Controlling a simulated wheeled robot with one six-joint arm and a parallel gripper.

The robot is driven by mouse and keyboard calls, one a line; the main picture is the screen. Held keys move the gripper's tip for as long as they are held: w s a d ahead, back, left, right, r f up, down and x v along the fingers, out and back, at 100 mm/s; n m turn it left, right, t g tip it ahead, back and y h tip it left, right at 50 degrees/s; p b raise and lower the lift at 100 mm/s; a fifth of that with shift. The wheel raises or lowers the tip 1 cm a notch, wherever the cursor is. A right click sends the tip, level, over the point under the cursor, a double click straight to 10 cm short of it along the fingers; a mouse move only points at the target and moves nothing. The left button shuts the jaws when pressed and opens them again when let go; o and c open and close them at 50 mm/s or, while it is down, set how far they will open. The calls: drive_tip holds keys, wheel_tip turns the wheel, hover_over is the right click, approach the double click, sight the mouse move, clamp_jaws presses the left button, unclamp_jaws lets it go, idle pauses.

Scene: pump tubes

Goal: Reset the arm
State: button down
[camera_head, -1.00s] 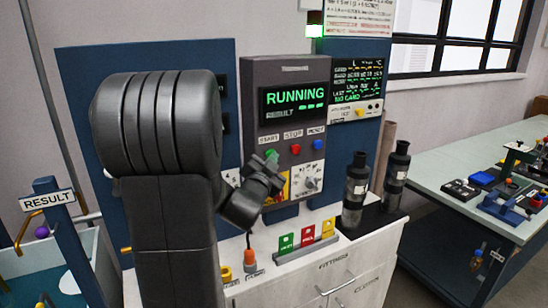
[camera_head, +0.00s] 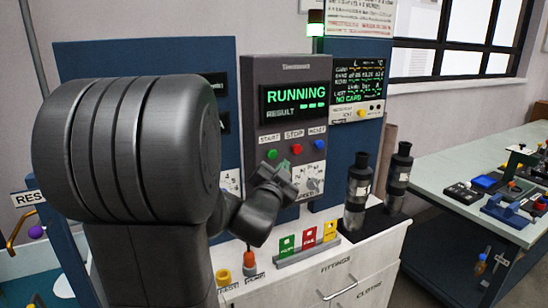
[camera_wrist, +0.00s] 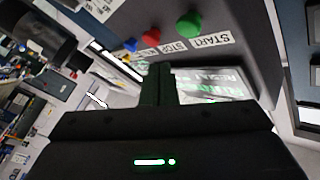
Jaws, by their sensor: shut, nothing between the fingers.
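My gripper (camera_head: 284,168) is shut and empty in front of the lower part of the grey control panel (camera_head: 245,100), below the buttons and beside the dial plate (camera_head: 311,183). In the wrist view its dark fingers (camera_wrist: 157,84) are together, with nothing held. The green START button (camera_head: 272,154) is clear of the fingers; it also shows in the wrist view (camera_wrist: 189,24). My arm covers the left part of the head view.
The panel screen (camera_head: 296,97) reads RUNNING. Red, green and yellow cards (camera_head: 309,238) stand on the white cabinet (camera_head: 345,265). Two black cylinders (camera_head: 357,190) stand to the right. A bench (camera_head: 450,160) is further right.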

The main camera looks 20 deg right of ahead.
idle(0.4)
drive_tip(key=w+p, duration=0.2)
drive_tip(key=w, duration=0.2)
drive_tip(key=shift+w+a, duration=0.15)
drive_tip(key=shift+w, duration=0.1)
idle(0.4)
